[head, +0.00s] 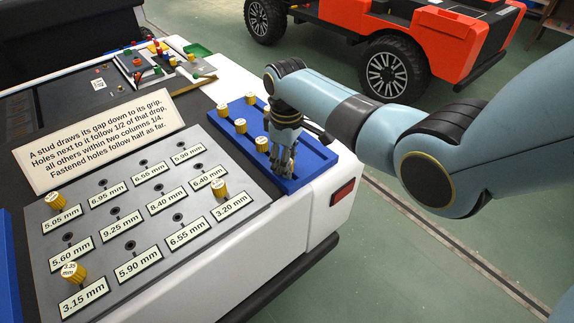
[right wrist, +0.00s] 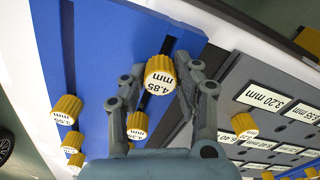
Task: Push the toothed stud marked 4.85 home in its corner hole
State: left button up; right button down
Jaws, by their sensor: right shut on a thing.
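The yellow toothed stud marked 4.85 mm (right wrist: 160,76) is between the fingers of my right gripper (right wrist: 158,92), which is shut on it over the blue tray. In the head view my right gripper (head: 283,165) points down at the tray's near part, and the fingers hide the stud. The grey panel (head: 130,222) carries rows of holes with mm labels. Yellow studs stand at three of its corners, by the labels 5.05 (head: 55,201), 3.15 (head: 73,273) and 3.20 (head: 219,188). The far-right corner hole (head: 180,146), by the 5.30 label, is empty. My left gripper is out of view.
The blue tray (head: 312,168) holds several other yellow studs (head: 240,125), close beside my gripper. A cream sign (head: 97,140) stands along the panel's far edge. Small coloured parts (head: 150,68) lie farther back. A red-orange vehicle (head: 440,40) stands behind on the floor.

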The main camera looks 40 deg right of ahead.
jog(key=shift+r+p, duration=2.3)
jog(key=shift+p, duration=0.25)
jog(key=shift+f, duration=0.15)
